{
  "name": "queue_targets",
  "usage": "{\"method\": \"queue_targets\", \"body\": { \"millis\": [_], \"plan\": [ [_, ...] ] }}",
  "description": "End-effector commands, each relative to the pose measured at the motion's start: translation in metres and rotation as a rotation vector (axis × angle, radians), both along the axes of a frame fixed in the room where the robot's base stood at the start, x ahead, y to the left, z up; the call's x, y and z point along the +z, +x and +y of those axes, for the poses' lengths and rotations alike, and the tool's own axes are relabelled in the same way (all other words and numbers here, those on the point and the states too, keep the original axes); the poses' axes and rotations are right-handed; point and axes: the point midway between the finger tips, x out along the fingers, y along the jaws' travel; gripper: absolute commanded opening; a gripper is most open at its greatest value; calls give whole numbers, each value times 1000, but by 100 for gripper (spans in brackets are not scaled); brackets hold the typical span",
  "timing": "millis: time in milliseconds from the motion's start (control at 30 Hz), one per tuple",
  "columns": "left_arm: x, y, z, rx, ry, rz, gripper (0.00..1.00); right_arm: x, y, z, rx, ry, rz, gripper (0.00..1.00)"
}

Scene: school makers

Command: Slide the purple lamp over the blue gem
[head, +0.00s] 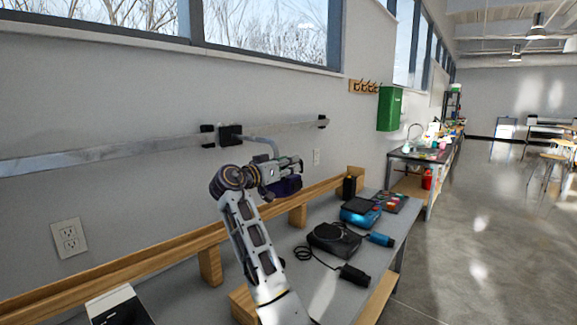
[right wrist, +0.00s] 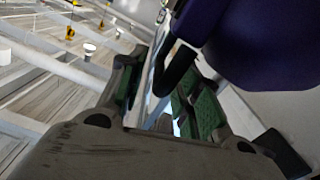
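The purple lamp (head: 287,187) hangs from a grey bent arm joined to a black slider (head: 230,135) on the wall rail. My right gripper (head: 288,165) is at the lamp, just above its purple head. In the right wrist view the purple head (right wrist: 265,45) fills the upper right. There a grey bar and a dark curved piece of the lamp pass between my green-padded fingers (right wrist: 160,95). The fingers stand apart, with a gap by the right pad. I cannot make out a blue gem. My left gripper is out of view.
The metal rail (head: 100,153) runs along the wall, with a black end stop (head: 323,121) at right. Below, the grey bench holds a black device (head: 334,238), a blue device (head: 360,213), a blue cylinder (head: 380,239) and an open box (head: 118,306). A wooden ledge (head: 140,268) runs behind.

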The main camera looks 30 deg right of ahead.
Motion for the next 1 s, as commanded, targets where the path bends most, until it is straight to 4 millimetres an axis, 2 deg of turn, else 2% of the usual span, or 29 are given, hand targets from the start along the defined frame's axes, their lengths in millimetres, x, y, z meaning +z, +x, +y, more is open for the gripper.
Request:
{"method": "queue_targets", "body": {
  "millis": [267,700,1000],
  "plan": [
    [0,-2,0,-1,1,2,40,0,-11,27,3,1,-1,34],
    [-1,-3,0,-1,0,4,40,0,-36,85,0,1,-1,34],
    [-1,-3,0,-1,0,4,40,0,-44,104,-2,1,-1,34]
  ]
}}
